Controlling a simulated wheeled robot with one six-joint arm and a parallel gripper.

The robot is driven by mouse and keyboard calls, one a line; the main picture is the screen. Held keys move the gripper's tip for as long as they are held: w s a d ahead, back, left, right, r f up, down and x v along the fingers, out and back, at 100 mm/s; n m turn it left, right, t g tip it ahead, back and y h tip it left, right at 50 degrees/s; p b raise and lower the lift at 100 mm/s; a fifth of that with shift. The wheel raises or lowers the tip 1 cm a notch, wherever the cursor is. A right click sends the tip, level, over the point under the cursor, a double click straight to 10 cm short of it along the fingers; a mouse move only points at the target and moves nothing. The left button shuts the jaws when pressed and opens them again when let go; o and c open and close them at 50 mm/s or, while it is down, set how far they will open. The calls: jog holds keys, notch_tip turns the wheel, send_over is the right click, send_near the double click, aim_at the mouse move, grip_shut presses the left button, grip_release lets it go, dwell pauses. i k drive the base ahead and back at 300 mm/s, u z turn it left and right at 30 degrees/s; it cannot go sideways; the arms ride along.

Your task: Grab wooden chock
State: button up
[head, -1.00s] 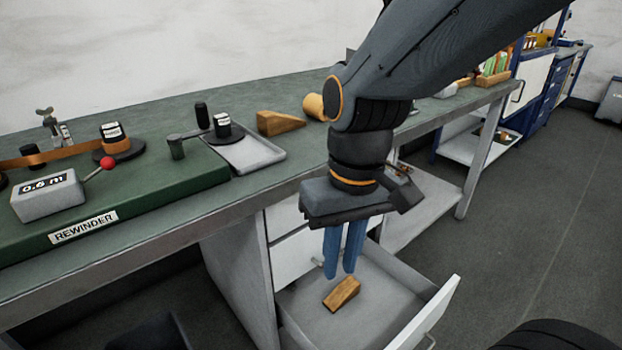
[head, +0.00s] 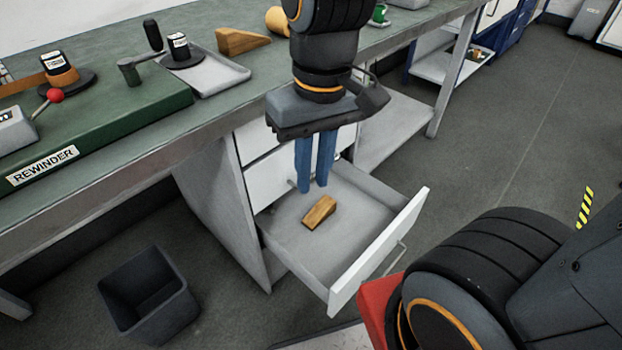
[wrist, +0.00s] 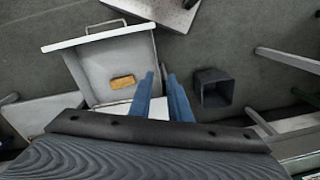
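A wooden chock (head: 319,212), a small brown wedge, lies on the floor of the open drawer (head: 362,250). It also shows in the wrist view (wrist: 123,82), left of my fingers. A second, similar wooden wedge (head: 240,41) lies on the bench top near the grey tray. My gripper (head: 313,189) points down with two blue fingers above the drawer, just behind the chock in the head view. In the wrist view a narrow gap shows between the fingers (wrist: 160,76), with nothing held. The fingers are apart from the chock; their exact height above it is unclear.
The drawer's white front (head: 380,250) and side walls stand around the chock. The workbench (head: 220,110) overhangs behind and to the left, with a green rewinder (head: 110,145) on it. A dark bin (head: 150,297) stands on the floor at the left.

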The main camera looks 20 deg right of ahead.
aim_at(325, 206)
jog(key=u, duration=1)
jog(key=k, duration=1)
jog(key=z, duration=1.15)
jog(key=i, duration=0.5)
